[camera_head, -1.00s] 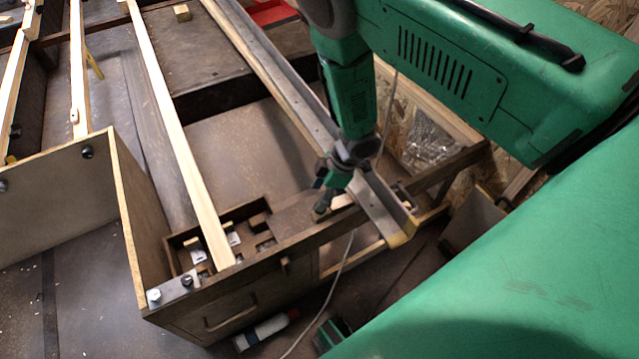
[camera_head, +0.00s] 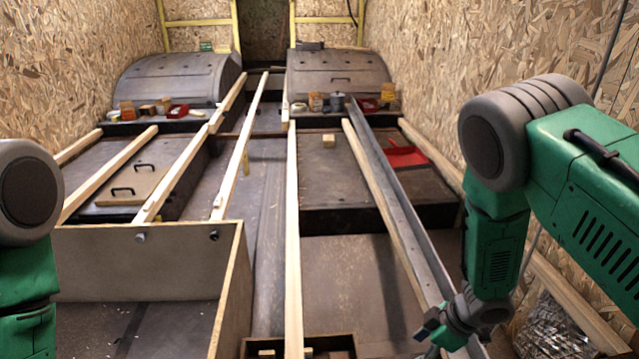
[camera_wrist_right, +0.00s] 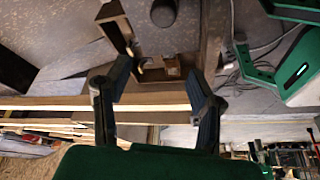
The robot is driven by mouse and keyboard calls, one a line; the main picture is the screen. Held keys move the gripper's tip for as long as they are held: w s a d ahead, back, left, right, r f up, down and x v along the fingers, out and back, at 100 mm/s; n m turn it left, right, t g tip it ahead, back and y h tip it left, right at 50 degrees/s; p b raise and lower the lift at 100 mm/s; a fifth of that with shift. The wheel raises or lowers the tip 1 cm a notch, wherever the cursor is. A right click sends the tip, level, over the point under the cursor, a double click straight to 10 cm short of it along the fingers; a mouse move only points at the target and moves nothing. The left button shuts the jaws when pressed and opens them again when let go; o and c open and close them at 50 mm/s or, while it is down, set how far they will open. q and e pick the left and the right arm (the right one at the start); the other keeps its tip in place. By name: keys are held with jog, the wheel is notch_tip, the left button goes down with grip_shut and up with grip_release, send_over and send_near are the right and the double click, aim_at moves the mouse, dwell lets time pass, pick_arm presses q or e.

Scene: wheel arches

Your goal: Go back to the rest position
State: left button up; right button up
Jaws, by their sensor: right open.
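My right gripper (camera_head: 438,328) is at the lower right of the head view, above the front end of the grey metal rail (camera_head: 400,205). In the right wrist view my right gripper (camera_wrist_right: 160,75) has its two dark fingers spread wide, with nothing held between them. A small wooden tray or box (camera_wrist_right: 130,35) lies beyond the fingers. My left arm shows only in part at the left edge of the head view, and its gripper is out of the picture.
Long wooden beams (camera_head: 293,240) run away from me over the dark floor. A wooden panel box (camera_head: 140,262) stands at front left. Two rounded wheel arches (camera_head: 175,80) are at the back. A red tray (camera_head: 402,157) lies at right. Chipboard walls (camera_head: 440,50) close both sides.

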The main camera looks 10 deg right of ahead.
jog(key=s+r+m+h+p, duration=0.1)
jog(key=s+r+m+p, duration=0.1)
jog(key=s, duration=0.6)
jog(key=s+r+m+g+h+p, duration=0.1)
jog(key=s+r+m+p, duration=0.2)
jog(key=s+m, duration=0.3)
jog(key=s+r+m+h+p, duration=0.2)
jog(key=s+r+m+p, duration=0.1)
jog(key=s, duration=0.7)
jog(key=shift+s+d+m+p, duration=0.3)
jog(key=shift+s+m+p, duration=0.1)
jog(key=shift+w, duration=0.15)
jog(key=shift+f, duration=0.1)
